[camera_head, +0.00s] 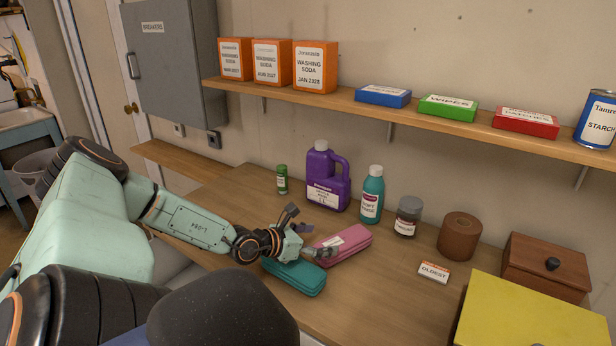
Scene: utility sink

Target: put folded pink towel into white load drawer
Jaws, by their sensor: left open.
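My right gripper is not in view. I cannot make out the white load drawer; a pale surface (176,262) shows partly behind my left arm.
Behind the towels stand a green bottle (282,179), a purple jug (327,180), a teal bottle (371,195) and a jar (408,217). An OLDEST sign (434,272), brown canister (460,237), wooden box (545,266) and yellow box (530,318) are to the right. A loaded shelf (420,115) hangs above.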

